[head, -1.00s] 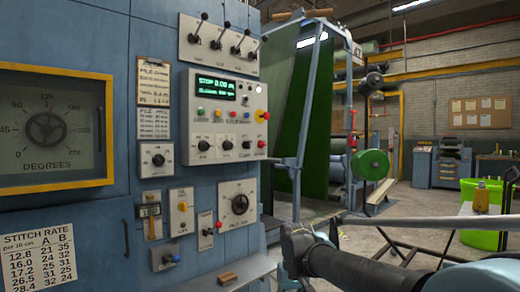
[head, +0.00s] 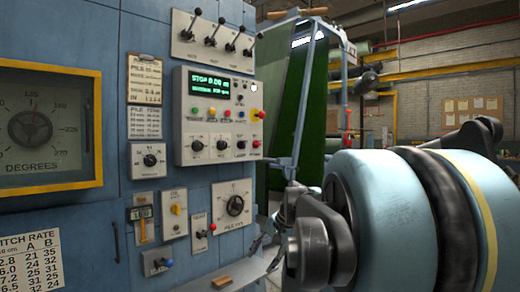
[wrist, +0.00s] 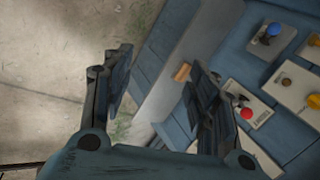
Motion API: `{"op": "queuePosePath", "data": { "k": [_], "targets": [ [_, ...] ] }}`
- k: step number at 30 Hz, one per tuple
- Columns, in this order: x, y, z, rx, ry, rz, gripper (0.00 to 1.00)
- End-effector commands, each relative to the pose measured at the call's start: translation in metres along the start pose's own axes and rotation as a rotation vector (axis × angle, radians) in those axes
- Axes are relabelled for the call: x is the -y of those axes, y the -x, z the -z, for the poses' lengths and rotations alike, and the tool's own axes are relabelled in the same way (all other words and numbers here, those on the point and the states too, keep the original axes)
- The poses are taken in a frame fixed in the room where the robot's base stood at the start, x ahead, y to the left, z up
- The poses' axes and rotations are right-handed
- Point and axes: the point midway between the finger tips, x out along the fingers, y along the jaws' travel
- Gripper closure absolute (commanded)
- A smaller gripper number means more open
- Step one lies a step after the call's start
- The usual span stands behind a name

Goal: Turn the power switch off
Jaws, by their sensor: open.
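The labels are too small to read, so I cannot tell which control is the power switch. Small lever switches sit low on the blue cabinet: a red-tipped one (head: 212,228), a blue-tipped one (head: 166,262), and a plate with a yellow knob (head: 176,210). In the wrist view the red tip (wrist: 246,113) shows just right of my right finger, partly beside it, and the blue tip (wrist: 273,28) is at the upper right. My gripper (wrist: 163,90) is open and empty, its fingers apart. Contact with the red-tipped lever cannot be told.
A control box (head: 216,116) with a green display reading STOP, coloured buttons and knobs is above. A rotary dial plate (head: 235,205) is beside the red-tipped switch. Several levers line a top panel (head: 212,36). A ledge with a wooden block (head: 221,282) juts out below.

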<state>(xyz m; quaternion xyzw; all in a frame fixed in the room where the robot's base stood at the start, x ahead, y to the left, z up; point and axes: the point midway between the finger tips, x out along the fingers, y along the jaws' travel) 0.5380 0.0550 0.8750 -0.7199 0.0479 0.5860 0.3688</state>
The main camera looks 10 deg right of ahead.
Motion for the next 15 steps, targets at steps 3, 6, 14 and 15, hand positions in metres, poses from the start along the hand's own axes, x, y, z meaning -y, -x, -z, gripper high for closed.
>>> {"op": "queuePosePath", "data": {
  "k": [3,6,14,15],
  "targets": [
    [0.055,0.027,0.041,0.025,-0.263,0.155,0.47],
    [0.096,0.052,0.08,0.06,-0.481,0.287,0.47],
    [0.179,0.134,0.2,0.232,-1.024,0.632,0.47],
    [0.188,0.149,0.22,0.269,-1.102,0.685,0.47]
  ]
}}
